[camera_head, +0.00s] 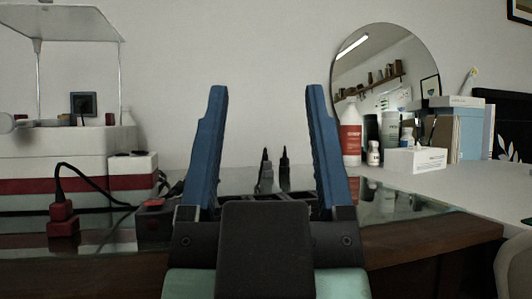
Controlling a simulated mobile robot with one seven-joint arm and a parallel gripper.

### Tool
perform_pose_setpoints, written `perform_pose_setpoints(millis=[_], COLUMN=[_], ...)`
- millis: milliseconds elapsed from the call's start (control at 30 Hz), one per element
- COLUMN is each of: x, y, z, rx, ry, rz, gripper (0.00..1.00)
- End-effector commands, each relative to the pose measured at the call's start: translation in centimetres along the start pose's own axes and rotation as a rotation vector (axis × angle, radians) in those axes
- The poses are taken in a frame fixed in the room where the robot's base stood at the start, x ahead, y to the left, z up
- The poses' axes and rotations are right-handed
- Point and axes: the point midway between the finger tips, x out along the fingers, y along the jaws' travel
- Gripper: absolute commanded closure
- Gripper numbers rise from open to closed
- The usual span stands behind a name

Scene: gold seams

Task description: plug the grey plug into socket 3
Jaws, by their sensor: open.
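My gripper (266,95) is open, its two blue fingers upright and wide apart in the middle of the view, with nothing between the tips. A grey plug (266,178) with a dark upper end stands in the gap between the fingers, lower than their tips and seemingly beyond them. A dark socket strip (150,222) lies on the glassy tabletop, running behind my gripper. Its dark edge also shows between the fingers. My gripper hides most of the strip, so I cannot tell which socket is number 3 or whether the grey plug sits in one.
A black plug (284,172) stands just right of the grey one. A red plug (62,212) with a black cable stands at the left, and a red switch (156,202) is on the strip. White bottles and boxes (416,159) and a round mirror (385,65) are at the right.

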Motion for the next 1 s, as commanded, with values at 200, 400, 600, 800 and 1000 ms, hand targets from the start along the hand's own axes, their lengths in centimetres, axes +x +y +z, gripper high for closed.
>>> perform_pose_setpoints(millis=[200, 400, 600, 800, 1000], x=[6.7, 11.6, 16.4, 21.2, 26.0], y=[0.1, 0.1, 0.2, 0.2, 0.2], z=[-6.4, -10.9, -15.5, -20.1, -24.6], rx=[0.002, 0.003, 0.005, 0.007, 0.008], ry=[0.001, 0.000, 0.000, 0.000, -0.001], rz=[0.000, -0.001, -0.001, -0.002, -0.002], gripper=[0.29, 0.29, 0.29, 0.29, 0.29])
